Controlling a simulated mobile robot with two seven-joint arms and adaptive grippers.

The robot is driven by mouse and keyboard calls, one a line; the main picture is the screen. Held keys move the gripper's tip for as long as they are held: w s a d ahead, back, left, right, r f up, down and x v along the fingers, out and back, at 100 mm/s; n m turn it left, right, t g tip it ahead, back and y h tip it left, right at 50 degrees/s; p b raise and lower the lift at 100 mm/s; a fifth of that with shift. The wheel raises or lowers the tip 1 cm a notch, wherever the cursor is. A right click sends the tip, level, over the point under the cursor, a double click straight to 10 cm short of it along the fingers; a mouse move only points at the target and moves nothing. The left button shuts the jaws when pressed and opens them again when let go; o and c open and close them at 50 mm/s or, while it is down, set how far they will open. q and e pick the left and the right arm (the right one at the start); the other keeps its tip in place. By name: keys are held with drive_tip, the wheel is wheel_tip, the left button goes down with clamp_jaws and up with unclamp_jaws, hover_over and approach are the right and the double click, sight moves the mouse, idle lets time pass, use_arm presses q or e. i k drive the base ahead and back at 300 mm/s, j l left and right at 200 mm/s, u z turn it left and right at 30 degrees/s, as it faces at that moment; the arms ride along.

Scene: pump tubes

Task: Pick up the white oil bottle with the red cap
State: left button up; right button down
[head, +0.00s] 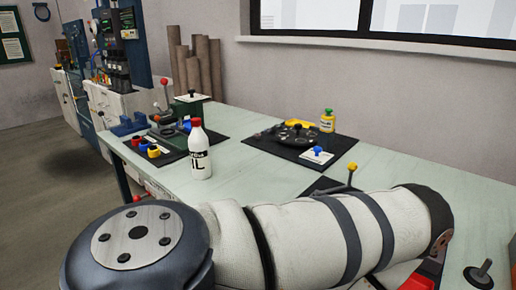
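The white oil bottle (200,158) with the red cap (196,122) stands upright on the pale green worktable (240,180), left of the middle in the head view. Nothing touches the bottle. One of my arms, in a white sleeve with dark bands, crosses the lower part of the view in front of the bottle and hides the near part of the table. Neither gripper's fingers show.
A dark mat with colored caps (153,151) and a green machine (190,106) lie left of and behind the bottle. Bare tabletop separates the bottle from this mat.

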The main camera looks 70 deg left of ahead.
sight(198, 144)
drive_tip(key=u, duration=2.75)
